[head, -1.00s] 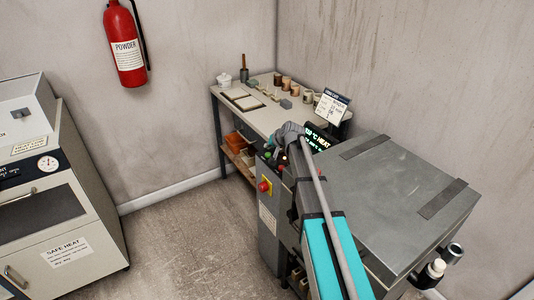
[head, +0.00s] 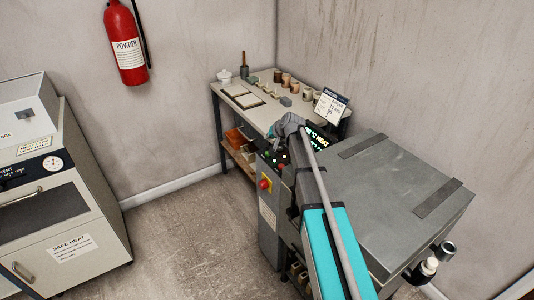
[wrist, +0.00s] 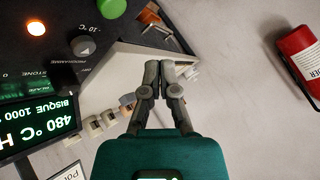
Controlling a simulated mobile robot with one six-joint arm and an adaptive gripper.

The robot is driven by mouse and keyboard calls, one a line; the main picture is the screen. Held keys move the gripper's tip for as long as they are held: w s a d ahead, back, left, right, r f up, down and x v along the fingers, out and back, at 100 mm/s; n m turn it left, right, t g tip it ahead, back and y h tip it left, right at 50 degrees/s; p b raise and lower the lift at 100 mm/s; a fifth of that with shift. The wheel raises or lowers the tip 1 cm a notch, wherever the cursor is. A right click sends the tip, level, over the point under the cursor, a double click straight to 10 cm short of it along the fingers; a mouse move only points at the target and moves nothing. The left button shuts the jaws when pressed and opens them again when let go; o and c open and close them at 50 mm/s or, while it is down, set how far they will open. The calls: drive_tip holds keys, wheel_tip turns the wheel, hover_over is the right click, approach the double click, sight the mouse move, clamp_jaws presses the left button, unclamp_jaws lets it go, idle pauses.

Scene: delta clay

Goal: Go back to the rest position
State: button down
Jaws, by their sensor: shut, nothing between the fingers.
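My gripper (wrist: 160,82) shows in the wrist view with its grey fingertips together and nothing between them. In the head view my arm reaches up from the bottom, and its end is beside the kiln's control panel (head: 275,165). The kiln (head: 400,190) is a grey box with a flat lid. In the wrist view the panel shows a green button (wrist: 112,8), a lit orange lamp (wrist: 36,28), a grey knob (wrist: 83,46) and a display (wrist: 40,125) reading 480 °C. The gripper looks apart from the panel.
A work table (head: 262,115) with several pots and small tools stands in the back corner. A red fire extinguisher (head: 126,45) hangs on the left wall. A white cabinet oven (head: 75,225) stands at left. The floor (head: 180,240) between oven and kiln is clear.

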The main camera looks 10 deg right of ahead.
idle(0.3)
drive_tip(key=s+r+n+g+h+p, duration=0.1)
drive_tip(key=s+g+h+p, duration=0.1)
drive_tip(key=s, duration=1.5)
drive_tip(key=s+n+g+h+p, duration=0.2)
drive_tip(key=s+g+p, duration=0.3)
drive_tip(key=s, duration=1.3)
drive_tip(key=shift+s+a+r+g, duration=0.25)
drive_tip(key=shift+s+r+g, duration=0.1)
drive_tip(key=shift+g, duration=0.25)
